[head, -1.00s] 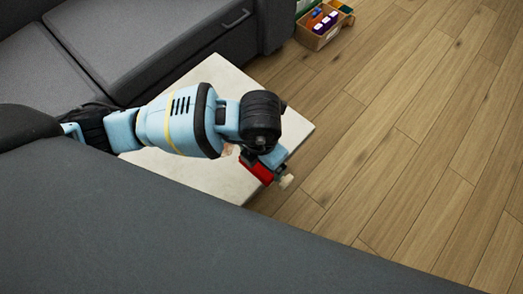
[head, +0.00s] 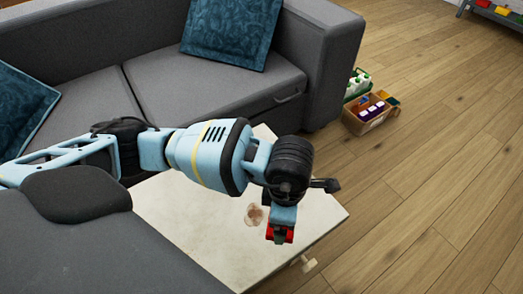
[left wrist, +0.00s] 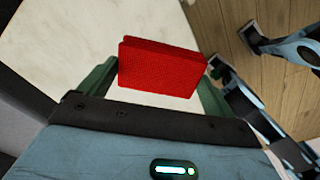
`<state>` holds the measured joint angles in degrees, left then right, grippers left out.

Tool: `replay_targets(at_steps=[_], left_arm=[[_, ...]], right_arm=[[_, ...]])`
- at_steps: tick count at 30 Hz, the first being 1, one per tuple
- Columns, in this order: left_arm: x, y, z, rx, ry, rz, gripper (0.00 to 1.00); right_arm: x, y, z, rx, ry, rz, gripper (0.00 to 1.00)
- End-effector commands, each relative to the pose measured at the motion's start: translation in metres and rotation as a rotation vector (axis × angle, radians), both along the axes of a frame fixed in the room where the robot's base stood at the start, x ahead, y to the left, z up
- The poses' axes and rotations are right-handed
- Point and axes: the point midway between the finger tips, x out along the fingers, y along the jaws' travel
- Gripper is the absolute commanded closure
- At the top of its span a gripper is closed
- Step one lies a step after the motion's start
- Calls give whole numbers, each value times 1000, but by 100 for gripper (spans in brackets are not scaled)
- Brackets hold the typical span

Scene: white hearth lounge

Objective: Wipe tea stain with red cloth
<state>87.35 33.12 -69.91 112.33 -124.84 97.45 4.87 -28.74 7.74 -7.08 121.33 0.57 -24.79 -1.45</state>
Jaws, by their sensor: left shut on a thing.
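The red cloth (head: 289,236) is a small folded pad, and it fills the left wrist view's middle (left wrist: 160,66). My left gripper (head: 280,238) points down and is shut on it, with a dark green finger at each side in the left wrist view (left wrist: 157,82). The tea stain (head: 255,214) is a brownish patch on the pale marbled table (head: 185,215). The cloth is just right of the stain in the head view, over the table's right part. I cannot tell whether the cloth touches the tabletop.
A grey sofa (head: 190,85) with teal cushions (head: 231,33) stands behind the table. A grey surface (head: 90,245) fills the lower left. A cardboard box (head: 370,115) of items sits on the wooden floor (head: 430,170). A pale knob (head: 309,264) sticks out by the table's front edge.

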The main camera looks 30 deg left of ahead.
Motion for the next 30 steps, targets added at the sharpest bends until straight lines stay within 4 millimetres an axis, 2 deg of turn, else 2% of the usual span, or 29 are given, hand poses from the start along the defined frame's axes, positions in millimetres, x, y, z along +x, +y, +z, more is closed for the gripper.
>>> replay_targets(at_steps=[12, 30], left_arm=[[12, 30, 49, 14, -2, -654, 28], [11, 70, 118, 20, 10, -1576, 28]], right_arm=[[0, 0, 0, 0, -1, 0, 64], [-8, 0, -1, 0, 15, 0, 64]])
